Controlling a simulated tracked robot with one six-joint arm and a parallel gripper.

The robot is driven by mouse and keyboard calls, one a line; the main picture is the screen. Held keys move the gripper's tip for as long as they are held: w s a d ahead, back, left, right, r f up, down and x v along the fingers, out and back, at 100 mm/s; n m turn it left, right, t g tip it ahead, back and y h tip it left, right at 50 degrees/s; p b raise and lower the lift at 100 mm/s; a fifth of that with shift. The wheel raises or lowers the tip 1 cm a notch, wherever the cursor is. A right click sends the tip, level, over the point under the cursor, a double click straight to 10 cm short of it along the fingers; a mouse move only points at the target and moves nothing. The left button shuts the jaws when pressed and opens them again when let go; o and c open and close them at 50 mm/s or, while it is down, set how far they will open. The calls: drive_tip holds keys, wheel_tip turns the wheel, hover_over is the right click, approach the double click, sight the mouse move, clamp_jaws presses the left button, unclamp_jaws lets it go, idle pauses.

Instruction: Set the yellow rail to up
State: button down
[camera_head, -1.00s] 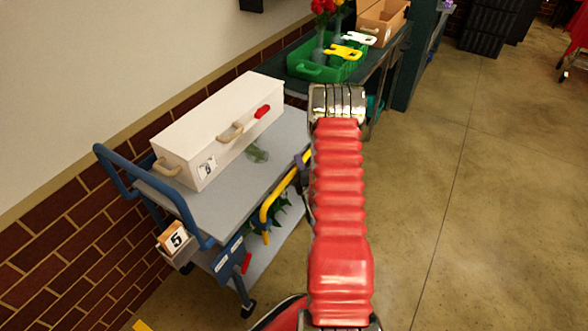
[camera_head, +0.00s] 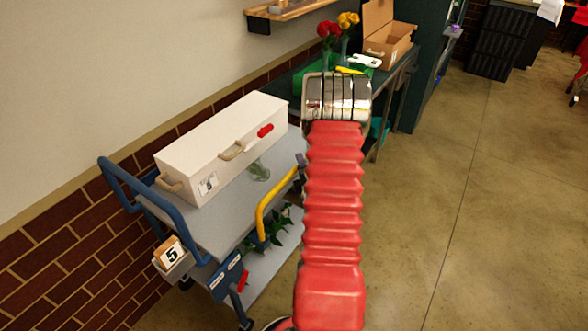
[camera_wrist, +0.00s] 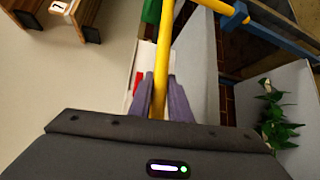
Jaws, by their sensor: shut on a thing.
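The yellow rail (camera_head: 266,208) is a bent bar on the near side of the grey cart (camera_head: 232,207). In the head view its upper bend lies close to the cart top's edge, and its lower end drops toward the lower shelf. The purple fingers of my gripper (camera_head: 300,161) show at the rail's right end, partly behind my red arm. In the wrist view the rail (camera_wrist: 160,75) passes between the two fingers of my gripper (camera_wrist: 161,92), which is shut on it. Part of the rail also meets a blue bracket (camera_wrist: 238,17) there.
A white box (camera_head: 222,145) and a small green glass object (camera_head: 259,172) sit on the cart top. Green leaves (camera_head: 268,232) fill part of the lower shelf. A bench with flowers (camera_head: 338,28) stands beyond. Open floor (camera_head: 430,200) lies to the right.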

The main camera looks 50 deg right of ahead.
drive_tip(key=shift+w+d+r, duration=0.1)
drive_tip(key=shift+d+r, duration=0.05)
drive_tip(key=shift+r, duration=0.5)
drive_tip(key=c, duration=1.9)
unclamp_jaws()
drive_tip(key=shift+c, duration=0.2)
drive_tip(key=shift+f, duration=0.2)
drive_tip(key=shift+a, duration=0.2)
